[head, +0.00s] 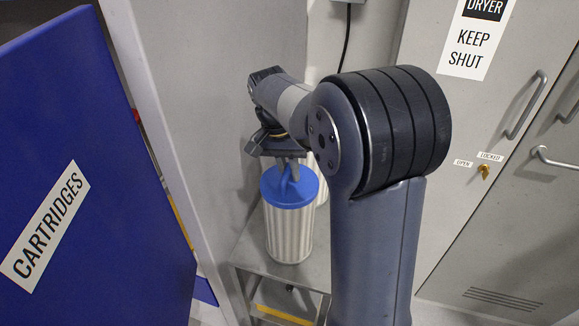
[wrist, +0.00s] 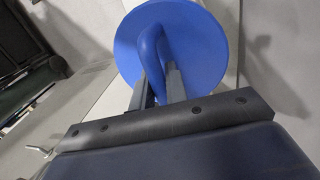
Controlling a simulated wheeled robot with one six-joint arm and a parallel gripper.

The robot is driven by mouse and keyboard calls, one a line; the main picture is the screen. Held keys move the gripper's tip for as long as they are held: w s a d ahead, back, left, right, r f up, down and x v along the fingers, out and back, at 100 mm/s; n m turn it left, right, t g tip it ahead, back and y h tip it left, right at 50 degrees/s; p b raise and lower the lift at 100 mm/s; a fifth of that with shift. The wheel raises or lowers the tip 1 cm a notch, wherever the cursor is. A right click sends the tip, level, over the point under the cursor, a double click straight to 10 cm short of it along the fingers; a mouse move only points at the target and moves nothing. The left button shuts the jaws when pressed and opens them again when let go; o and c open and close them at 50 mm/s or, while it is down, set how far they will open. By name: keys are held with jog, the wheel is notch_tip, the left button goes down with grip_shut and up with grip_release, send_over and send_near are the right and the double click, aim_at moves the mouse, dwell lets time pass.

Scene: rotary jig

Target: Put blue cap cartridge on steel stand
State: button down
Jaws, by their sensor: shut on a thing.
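The blue cap cartridge (head: 289,225) is a white pleated cylinder with a blue disc top and a loop handle. It stands upright over the steel stand (head: 258,262); I cannot tell whether its base touches the top. My gripper (head: 289,172) is shut on the handle from above. In the wrist view the blue cap (wrist: 190,45) shows with its handle between the fingers of my gripper (wrist: 165,85). Part of another white cylinder (head: 322,185) shows behind it, mostly hidden by my arm.
A blue door marked CARTRIDGES (head: 90,190) stands open at the left. A grey wall panel (head: 185,120) is close beside the stand. A grey dryer cabinet (head: 480,210) with handles and a brass latch (head: 485,171) is at the right. My arm hides the stand's right part.

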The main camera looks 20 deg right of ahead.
jog(key=c, duration=1.4)
grip_release()
jog(key=shift+f, duration=0.1)
notch_tip(320, 180, up, 12)
jog(key=w+a, duration=0.1)
jog(key=a, duration=0.1)
jog(key=shift+w+f, duration=0.1)
jog(key=shift+f, duration=0.05)
